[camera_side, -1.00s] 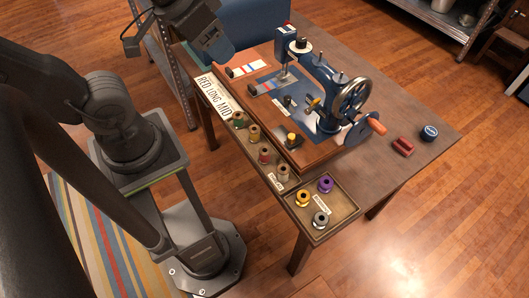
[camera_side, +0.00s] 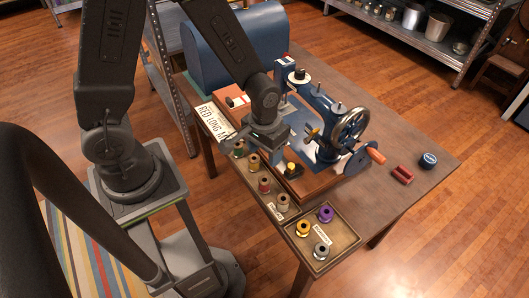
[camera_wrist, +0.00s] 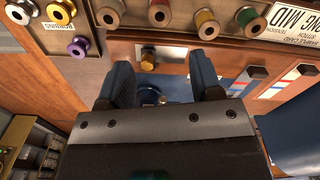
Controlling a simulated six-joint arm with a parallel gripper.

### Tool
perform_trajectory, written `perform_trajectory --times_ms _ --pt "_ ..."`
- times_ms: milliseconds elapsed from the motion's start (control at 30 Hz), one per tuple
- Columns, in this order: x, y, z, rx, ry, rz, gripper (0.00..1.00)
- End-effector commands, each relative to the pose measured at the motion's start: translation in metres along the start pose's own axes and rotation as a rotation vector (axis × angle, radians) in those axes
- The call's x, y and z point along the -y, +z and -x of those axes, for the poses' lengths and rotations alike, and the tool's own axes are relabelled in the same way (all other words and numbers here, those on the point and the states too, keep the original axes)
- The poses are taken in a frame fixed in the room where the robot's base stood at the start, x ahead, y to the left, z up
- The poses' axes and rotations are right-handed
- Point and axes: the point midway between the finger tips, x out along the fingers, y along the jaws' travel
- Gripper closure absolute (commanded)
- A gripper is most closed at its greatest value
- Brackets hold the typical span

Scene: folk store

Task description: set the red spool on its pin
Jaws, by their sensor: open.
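The red spool (camera_side: 264,185) stands in a row of spools in the narrow tray along the table's front edge. It also shows at the top of the wrist view (camera_wrist: 160,14). The blue sewing machine (camera_side: 325,100) stands behind it on a wooden base, with thin upright pins (camera_side: 340,82) on its top arm. Which pin is meant for the red spool I cannot tell. My gripper hangs over the left part of the machine's base; its fingertips are hard to make out in the side view. In the wrist view my gripper (camera_wrist: 163,78) is open, with nothing between the fingers.
Green (camera_side: 239,149), tan and grey spools share the row. A square tray (camera_side: 340,246) holds yellow, purple and grey spools. A label card (camera_side: 212,118), a blue domed cover (camera_side: 235,40), a red object (camera_side: 402,174) and a blue tin (camera_side: 428,160) stand around. The table's right side is mostly clear.

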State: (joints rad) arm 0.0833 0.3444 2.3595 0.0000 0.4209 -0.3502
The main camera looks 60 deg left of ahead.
Motion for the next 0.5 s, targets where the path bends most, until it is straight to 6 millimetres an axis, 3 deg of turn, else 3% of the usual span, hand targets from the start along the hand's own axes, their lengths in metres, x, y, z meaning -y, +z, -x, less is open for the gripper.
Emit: perform_trajectory --times_ms 500 --pt "0.000 0.003 -0.039 0.019 -0.008 0.009 0.41"
